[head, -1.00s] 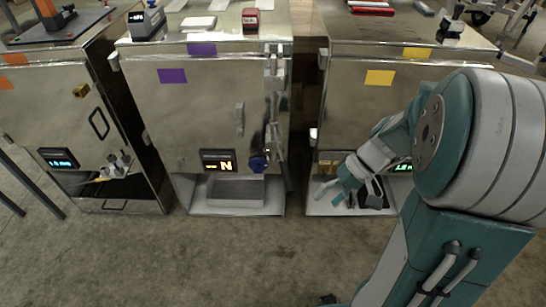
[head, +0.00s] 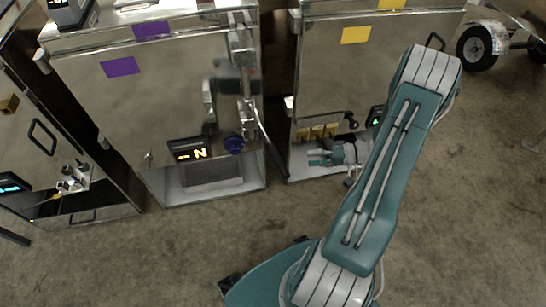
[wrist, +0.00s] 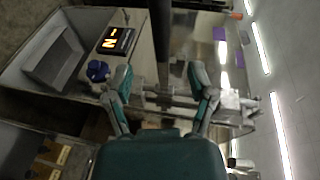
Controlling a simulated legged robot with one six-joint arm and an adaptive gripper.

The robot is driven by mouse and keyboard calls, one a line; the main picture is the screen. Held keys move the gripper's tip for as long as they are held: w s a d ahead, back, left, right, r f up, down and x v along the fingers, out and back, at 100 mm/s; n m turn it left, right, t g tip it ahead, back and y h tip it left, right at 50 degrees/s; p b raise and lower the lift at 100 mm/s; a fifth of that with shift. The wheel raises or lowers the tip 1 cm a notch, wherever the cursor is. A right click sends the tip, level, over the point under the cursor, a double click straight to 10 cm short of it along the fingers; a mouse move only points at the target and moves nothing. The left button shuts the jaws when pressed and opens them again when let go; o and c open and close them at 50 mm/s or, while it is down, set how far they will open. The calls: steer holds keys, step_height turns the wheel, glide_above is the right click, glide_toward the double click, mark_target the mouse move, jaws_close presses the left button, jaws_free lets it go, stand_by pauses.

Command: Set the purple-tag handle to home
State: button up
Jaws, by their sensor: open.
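The purple-tag trailer (head: 110,105) has two purple tags (head: 121,67). Its handle (head: 265,135) is a dark bar hanging from the latch hardware on the right edge, slanting down and right. In the wrist view the dark bar (wrist: 160,40) comes from the top edge towards the gap between my fingers. My gripper (head: 316,157) is right of the handle in the head view. In the wrist view my gripper (wrist: 161,88) is open, its fingers apart, with metal latch hardware beyond. Contact cannot be told.
The yellow-tag trailer (head: 330,75) stands to the right, with a narrow dark gap between it and the purple-tag one. Another trailer (head: 40,125) stands at the left. Concrete floor (head: 150,260) in front is clear. A wheel (head: 474,45) is at the far right.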

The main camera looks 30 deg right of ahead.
mark_target(279, 162)
steer(key=x, duration=1)
steer(key=shift+a, duration=0.1)
steer(key=shift+f, duration=0.1)
jaws_close()
